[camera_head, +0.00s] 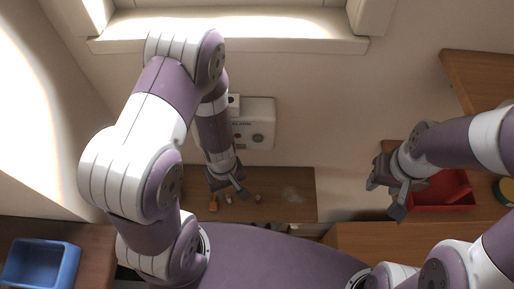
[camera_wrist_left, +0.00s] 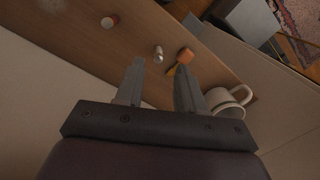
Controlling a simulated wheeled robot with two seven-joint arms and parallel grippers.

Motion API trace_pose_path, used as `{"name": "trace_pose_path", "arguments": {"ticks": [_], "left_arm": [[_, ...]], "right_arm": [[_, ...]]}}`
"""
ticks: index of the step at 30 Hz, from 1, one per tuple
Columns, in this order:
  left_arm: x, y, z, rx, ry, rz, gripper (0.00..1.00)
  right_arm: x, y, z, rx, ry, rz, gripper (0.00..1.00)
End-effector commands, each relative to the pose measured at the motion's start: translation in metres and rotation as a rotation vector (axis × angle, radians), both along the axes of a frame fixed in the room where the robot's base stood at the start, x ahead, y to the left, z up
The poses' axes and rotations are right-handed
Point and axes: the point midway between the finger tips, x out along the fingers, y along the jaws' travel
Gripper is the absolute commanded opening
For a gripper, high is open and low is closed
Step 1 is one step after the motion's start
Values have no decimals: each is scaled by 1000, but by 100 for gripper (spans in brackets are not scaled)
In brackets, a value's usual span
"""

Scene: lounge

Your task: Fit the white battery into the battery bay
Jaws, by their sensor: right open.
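A small whitish cylinder, probably the white battery (camera_wrist_left: 158,54), lies on the brown wooden shelf beyond my left fingertips; it is tiny in the head view (camera_head: 229,199). My left gripper (camera_wrist_left: 160,66) is open and empty above the shelf, its fingers apart; in the head view it points down in front of the wall (camera_head: 238,189). A white wall unit (camera_head: 261,112) with dark round parts is behind the left forearm, which partly hides it. I cannot make out a battery bay on it. My right gripper (camera_head: 384,196) is open and empty beside the red tray.
An orange item (camera_wrist_left: 184,56), a red-and-white cylinder (camera_wrist_left: 110,21) and a white mug (camera_wrist_left: 232,108) are near the battery. A red tray (camera_head: 447,207) is at right, a blue bin (camera_head: 41,264) at lower left.

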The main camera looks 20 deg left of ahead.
Motion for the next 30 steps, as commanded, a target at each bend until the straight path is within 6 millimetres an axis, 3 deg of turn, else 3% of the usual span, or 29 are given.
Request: {"name": "trace_pose_path", "arguments": {"ticks": [3, 11, 24, 30], "left_arm": [[13, 5, -8, 25, -46, 56, 38], [15, 6, -28, 32, -55, 60, 38], [14, 6, -93, 31, -54, 58, 38], [14, 6, -98, 31, -54, 58, 38]], "right_arm": [[-1, 0, -10, 0, 5, 0, 43], [-1, 0, -29, 0, 4, 1, 43], [-2, 1, -93, 0, 4, 0, 43], [-2, 1, -96, 0, 4, 0, 43]]}}
